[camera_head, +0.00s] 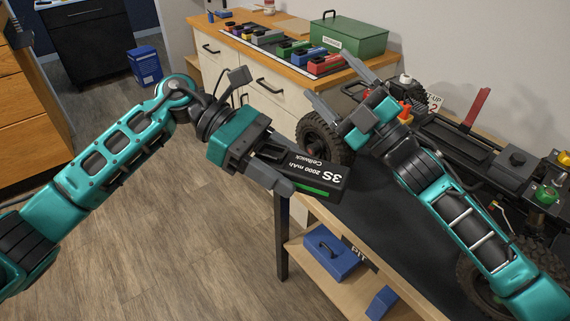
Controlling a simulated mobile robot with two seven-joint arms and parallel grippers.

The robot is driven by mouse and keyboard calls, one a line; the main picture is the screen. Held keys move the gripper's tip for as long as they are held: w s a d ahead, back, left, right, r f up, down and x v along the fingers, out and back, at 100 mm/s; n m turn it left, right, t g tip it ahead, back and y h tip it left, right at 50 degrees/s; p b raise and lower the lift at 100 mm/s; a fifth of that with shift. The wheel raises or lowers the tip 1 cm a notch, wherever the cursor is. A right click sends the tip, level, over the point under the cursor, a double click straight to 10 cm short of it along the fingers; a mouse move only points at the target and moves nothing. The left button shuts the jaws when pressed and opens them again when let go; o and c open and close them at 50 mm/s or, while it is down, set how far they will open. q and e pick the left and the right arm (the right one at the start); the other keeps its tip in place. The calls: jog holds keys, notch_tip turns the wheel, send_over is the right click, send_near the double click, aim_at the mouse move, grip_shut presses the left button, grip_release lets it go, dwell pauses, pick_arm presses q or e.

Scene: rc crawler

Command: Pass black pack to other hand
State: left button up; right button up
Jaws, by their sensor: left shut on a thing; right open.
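The black pack (321,178) has white lettering reading "3S 2000 mAh" and a green stripe. My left gripper (278,167) is shut on it and holds it in the air in front of the workbench edge, with the pack pointing right. Part of the pack is hidden between the fingers. My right gripper (336,88) is open and empty. It is above and to the right of the pack, apart from it, with its fingers spread toward the back counter and in front of the crawler's wheel.
An RC crawler chassis (455,135) stands on the black mat (374,215) at right. Several coloured packs and a green box (348,38) sit on the back counter. A blue toolbox (333,252) is on the lower shelf. The floor at left is clear.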

jog(key=s+d+f+m+g+h, duration=0.1)
jog(key=s+f+m+h, duration=0.25)
jog(key=f+m, duration=0.4)
jog(key=s+d+f+m+g+h, duration=0.1)
jog(key=s+f+m+h, duration=0.25)
jog(key=f, duration=0.65)
jog(key=s+d+f+m+g+h, duration=0.1)
jog(key=s+f+m+h, duration=0.2)
jog(key=s+f+m, duration=0.4)
pick_arm(q)
jog(key=shift+r, duration=0.1)
pick_arm(e)
jog(key=s+d+f+g+h, duration=0.1)
jog(key=s+d+f+h, duration=0.1)
jog(key=f, duration=0.4)
jog(key=s+d+f+g+h, duration=0.1)
jog(key=s+d+f+h, duration=0.1)
jog(key=s+d+f, duration=0.3)
jog(key=shift+s+d+f+h, duration=0.25)
jog(key=shift+s+f, duration=0.2)
jog(key=shift+s, duration=0.6)
